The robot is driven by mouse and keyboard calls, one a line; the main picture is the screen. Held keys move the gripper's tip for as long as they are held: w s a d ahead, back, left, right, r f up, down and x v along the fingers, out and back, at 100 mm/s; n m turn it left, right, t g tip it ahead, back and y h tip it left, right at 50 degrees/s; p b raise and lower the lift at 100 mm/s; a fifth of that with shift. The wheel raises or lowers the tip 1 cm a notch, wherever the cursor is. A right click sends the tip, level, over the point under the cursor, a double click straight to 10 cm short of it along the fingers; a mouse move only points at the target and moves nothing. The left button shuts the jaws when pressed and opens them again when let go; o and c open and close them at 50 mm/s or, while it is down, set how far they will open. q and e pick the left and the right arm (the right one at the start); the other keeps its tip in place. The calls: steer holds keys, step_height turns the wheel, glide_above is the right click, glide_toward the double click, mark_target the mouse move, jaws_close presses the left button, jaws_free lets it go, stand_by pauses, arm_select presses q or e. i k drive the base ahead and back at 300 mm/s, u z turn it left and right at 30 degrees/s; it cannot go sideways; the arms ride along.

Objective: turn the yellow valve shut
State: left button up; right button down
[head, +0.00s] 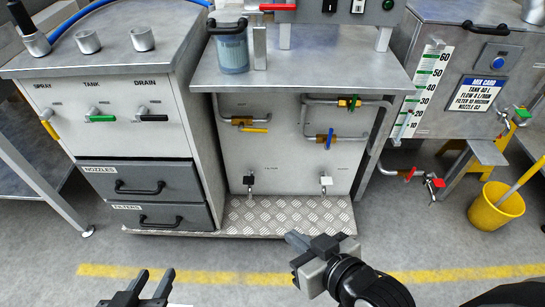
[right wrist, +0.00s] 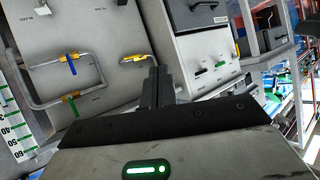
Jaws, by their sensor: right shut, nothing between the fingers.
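A yellow-handled valve (head: 254,130) sits on a short grey pipe on the front panel of the middle cabinet. Its lever lies roughly level, along the pipe. In the right wrist view the yellow lever (right wrist: 133,58) shows just left of my fingers. Another yellow lever (head: 49,129) hangs under the SPRAY label on the left cabinet. My right gripper (head: 298,242) is shut and empty, low in front of the middle cabinet and apart from the valve. In the right wrist view its fingers (right wrist: 161,85) are together. My left gripper (head: 148,283) is open and empty at the bottom left.
A blue lever (head: 330,138) and a green lever (head: 351,103) are on the pipes right of the yellow valve. A tread-plate step (head: 285,215) juts out below the cabinet. A yellow bucket (head: 496,207) stands at the right. The floor in front is clear.

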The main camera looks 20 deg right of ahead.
mark_target(256, 130)
steer(key=z, duration=0.4)
steer(key=k, duration=0.3)
steer(key=u, duration=1.4)
steer(key=i, duration=0.85)
steer(key=z, duration=0.7)
steer(key=i, duration=0.45)
steer(key=z, duration=0.45)
